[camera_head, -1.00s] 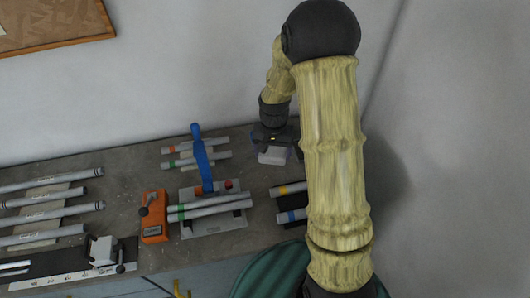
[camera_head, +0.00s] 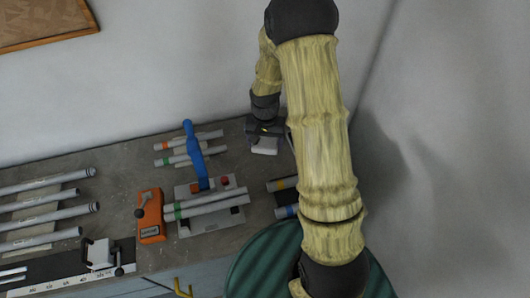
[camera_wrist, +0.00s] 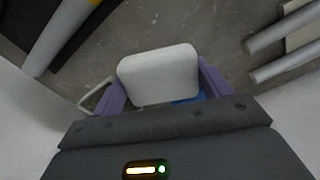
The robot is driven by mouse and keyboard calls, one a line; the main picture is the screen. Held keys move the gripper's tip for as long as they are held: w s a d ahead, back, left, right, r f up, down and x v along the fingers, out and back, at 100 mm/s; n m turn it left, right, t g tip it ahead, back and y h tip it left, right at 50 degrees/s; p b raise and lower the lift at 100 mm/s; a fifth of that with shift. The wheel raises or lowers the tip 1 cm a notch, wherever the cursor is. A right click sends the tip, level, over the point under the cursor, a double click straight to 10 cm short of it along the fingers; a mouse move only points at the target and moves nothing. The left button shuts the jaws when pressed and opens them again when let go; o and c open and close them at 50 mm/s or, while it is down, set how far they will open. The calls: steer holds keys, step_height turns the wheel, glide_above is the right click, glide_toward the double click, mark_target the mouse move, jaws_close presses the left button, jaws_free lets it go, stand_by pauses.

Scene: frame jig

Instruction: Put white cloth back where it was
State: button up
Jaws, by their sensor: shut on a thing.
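The white cloth (camera_wrist: 160,76) shows in the wrist view as a pale rounded block between the two purple fingers of my gripper (camera_wrist: 163,90). My gripper is shut on it. In the head view the white cloth (camera_head: 264,146) shows below my gripper (camera_head: 264,136), over the back right part of the workbench (camera_head: 110,170), near the wall. I cannot tell whether the cloth touches the bench top. A bit of blue shows just behind the cloth in the wrist view.
A jig plate with a blue handle (camera_head: 196,155) stands left of my gripper, with grey tubes across it. An orange device (camera_head: 151,216) is farther left. Tubes with yellow and blue bands (camera_head: 284,212) lie in front. A green round top (camera_head: 255,262) is at the bench's front.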

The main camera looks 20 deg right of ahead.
mark_target(265, 159)
steer(key=shift+f, duration=1.05)
steer(key=shift+f+p, duration=0.65)
steer(key=shift+f, duration=1.45)
steer(key=shift+f, duration=0.15)
steer(key=o, duration=1)
steer(key=shift+c, duration=0.2)
step_height(265, 159, up, 12)
steer(key=b, duration=0.3)
steer(key=shift+r, duration=0.2)
